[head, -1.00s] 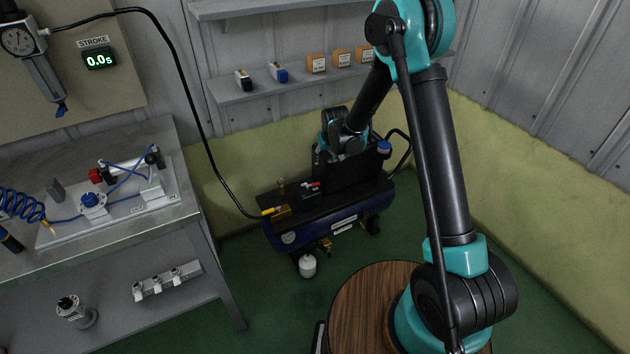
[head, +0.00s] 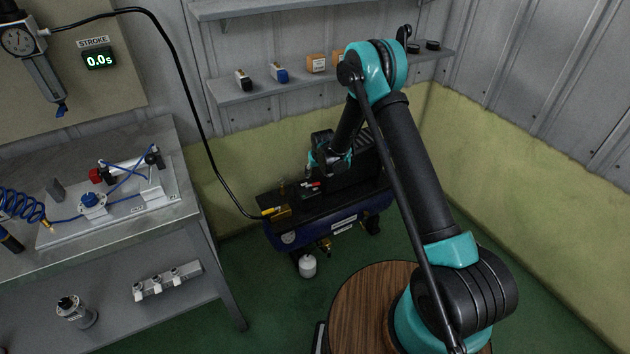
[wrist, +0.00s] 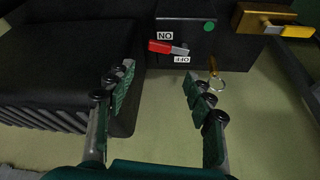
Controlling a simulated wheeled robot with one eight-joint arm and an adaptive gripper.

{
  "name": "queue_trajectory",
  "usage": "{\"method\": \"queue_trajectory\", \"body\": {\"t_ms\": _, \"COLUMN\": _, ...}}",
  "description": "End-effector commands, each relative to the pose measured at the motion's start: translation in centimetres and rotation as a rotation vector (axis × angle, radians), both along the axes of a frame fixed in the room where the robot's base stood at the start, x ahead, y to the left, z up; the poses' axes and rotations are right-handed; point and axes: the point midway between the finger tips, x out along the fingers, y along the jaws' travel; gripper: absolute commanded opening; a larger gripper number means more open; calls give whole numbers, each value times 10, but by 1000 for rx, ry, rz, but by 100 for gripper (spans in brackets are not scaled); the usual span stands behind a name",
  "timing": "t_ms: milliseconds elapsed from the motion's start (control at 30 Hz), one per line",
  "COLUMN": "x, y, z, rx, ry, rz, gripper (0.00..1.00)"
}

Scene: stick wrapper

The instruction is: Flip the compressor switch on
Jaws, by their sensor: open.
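The compressor (head: 345,218) stands on the floor with a dark blue tank and black upper parts. Its black switch box with the red switch lever (wrist: 161,46) shows in the wrist view, with a grey piece at the lever's right end. An ON label sits just above the lever and an OFF label (wrist: 182,59) just below; I cannot tell which setting it is in. The red part is also small in the head view (head: 313,184). My gripper (wrist: 158,76) is open and empty, its fingers apart and below the box in the wrist view.
A ribbed black cover (wrist: 70,75) is at left. A black hose runs to the tank. A workbench (head: 100,245) stands at left; a shelf (head: 300,85) is behind.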

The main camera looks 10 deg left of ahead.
Motion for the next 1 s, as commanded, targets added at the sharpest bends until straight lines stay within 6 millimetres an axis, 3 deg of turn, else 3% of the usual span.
{"method": "queue_trajectory", "body": {"t_ms": 200, "x": 13, "y": 6, "z": -34, "rx": 0, "ry": 0, "rz": 0, "gripper": 53}}
{"method": "queue_trajectory", "body": {"t_ms": 433, "x": 22, "y": 10, "z": -59, "rx": 0, "ry": 0, "rz": 0, "gripper": 53}}
{"method": "queue_trajectory", "body": {"t_ms": 900, "x": 26, "y": 11, "z": -69, "rx": 0, "ry": 0, "rz": 0, "gripper": 53}}
{"method": "queue_trajectory", "body": {"t_ms": 1000, "x": 26, "y": 11, "z": -69, "rx": 0, "ry": 0, "rz": 0, "gripper": 41}}
